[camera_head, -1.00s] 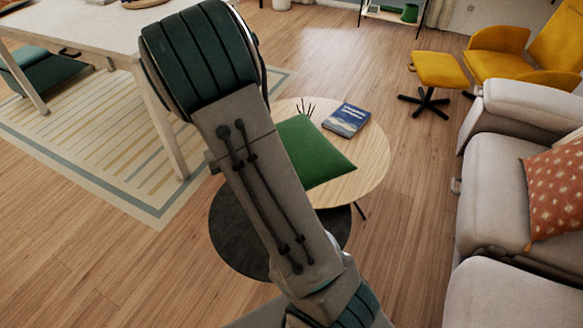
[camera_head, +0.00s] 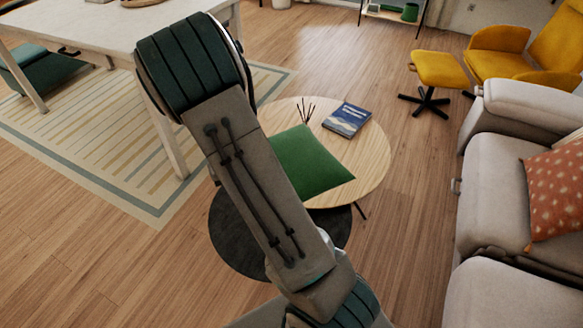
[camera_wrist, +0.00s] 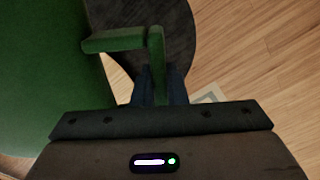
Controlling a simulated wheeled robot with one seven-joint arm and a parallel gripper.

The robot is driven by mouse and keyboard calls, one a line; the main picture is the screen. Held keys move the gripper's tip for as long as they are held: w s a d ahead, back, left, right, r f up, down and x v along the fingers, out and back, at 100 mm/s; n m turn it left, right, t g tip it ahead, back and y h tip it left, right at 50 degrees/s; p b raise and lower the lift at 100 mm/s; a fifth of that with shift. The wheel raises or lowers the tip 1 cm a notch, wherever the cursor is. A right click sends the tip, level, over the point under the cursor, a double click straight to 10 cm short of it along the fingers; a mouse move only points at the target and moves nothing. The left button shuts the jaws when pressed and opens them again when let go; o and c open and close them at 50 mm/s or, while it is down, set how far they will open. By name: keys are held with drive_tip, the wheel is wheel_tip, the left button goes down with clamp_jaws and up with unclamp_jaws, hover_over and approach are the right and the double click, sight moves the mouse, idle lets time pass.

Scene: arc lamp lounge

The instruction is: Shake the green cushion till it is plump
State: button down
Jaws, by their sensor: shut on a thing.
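The green cushion (camera_head: 312,165) shows in the head view in front of the light round wooden table top, its left part hidden behind my arm. I cannot tell whether it touches the table. In the wrist view the cushion (camera_wrist: 38,75) fills the left side, and a thin green strip of it runs between the dark fingers. My gripper (camera_wrist: 160,80) is shut on this strip at the cushion's edge. In the head view my gripper is hidden by my arm.
A blue book (camera_head: 346,119) and a holder with thin dark sticks (camera_head: 305,112) stand on the round wooden table (camera_head: 376,160). A dark round surface (camera_head: 232,245) lies lower beside it. A grey sofa (camera_head: 490,190) is at right, a white table (camera_head: 110,25) at upper left.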

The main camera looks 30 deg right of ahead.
drive_tip(key=shift+w+f, duration=0.25)
drive_tip(key=shift+f, duration=0.85)
wheel_tip(320, 180, up, 7)
drive_tip(key=shift+r, duration=0.15)
drive_tip(key=shift+s, duration=0.35)
drive_tip(key=f, duration=0.7)
drive_tip(key=shift+w+f, duration=0.1)
drive_tip(key=shift+w, duration=0.3)
drive_tip(key=shift+s+r, duration=0.2)
drive_tip(key=shift+s, duration=0.05)
drive_tip(key=shift+w, duration=0.1)
